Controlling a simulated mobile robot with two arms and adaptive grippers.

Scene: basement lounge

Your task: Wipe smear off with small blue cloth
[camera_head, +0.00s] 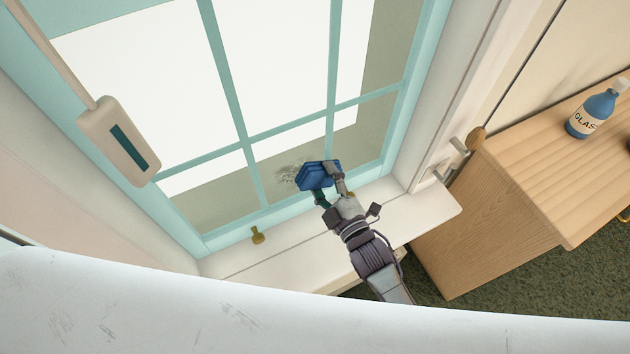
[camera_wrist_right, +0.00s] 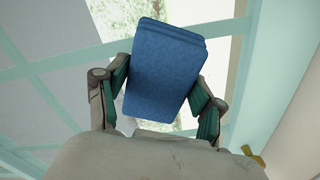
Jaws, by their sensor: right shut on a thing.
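The small blue cloth (camera_head: 318,175) is folded into a pad and held in my right gripper (camera_head: 334,190), up at the lower part of the window. It also shows in the right wrist view (camera_wrist_right: 163,72), between the two fingers of the right gripper (camera_wrist_right: 160,98). The dark grey smear (camera_head: 289,174) is on a lower pane, just left of the cloth, and the cloth may cover part of it. I cannot tell whether the cloth touches the glass. My left gripper is not in view.
A wooden cabinet (camera_head: 470,220) stands at right with a blue glass-cleaner bottle (camera_head: 592,115) on top. A pale hanging box (camera_head: 120,140) is at upper left.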

